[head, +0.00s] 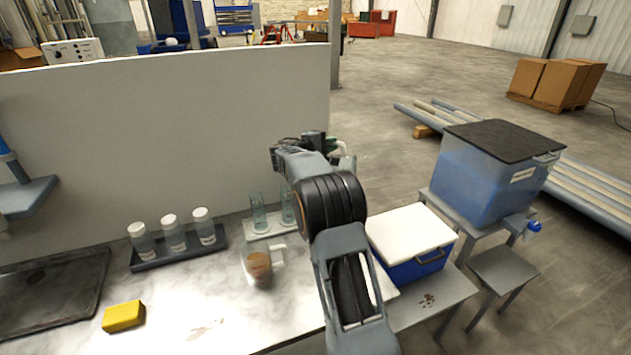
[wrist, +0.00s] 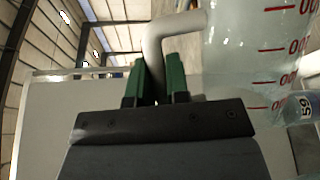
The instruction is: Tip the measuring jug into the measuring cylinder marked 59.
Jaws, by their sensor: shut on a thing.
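My gripper (wrist: 158,82) is shut on the pale handle (wrist: 154,45) of a clear measuring jug (wrist: 235,60) with red graduation marks. In the wrist view the jug looks roughly upright, and I cannot tell its contents. A label reading 59 (wrist: 306,106) shows on clear glass at the right edge, behind and below the jug. In the head view my gripper (head: 328,148) is raised above the bench, and my arm hides most of the jug. Two clear cylinders, one left (head: 258,213) and one right (head: 287,206), stand upright in a pale rack; their marks are unreadable there.
A clear jug with brown contents (head: 259,268) stands before the rack. Several white-capped bottles (head: 173,235) stand in a dark tray left. A yellow sponge (head: 123,316) lies in front. A blue cooler (head: 415,265) is right of my arm; a white panel (head: 170,140) stands behind.

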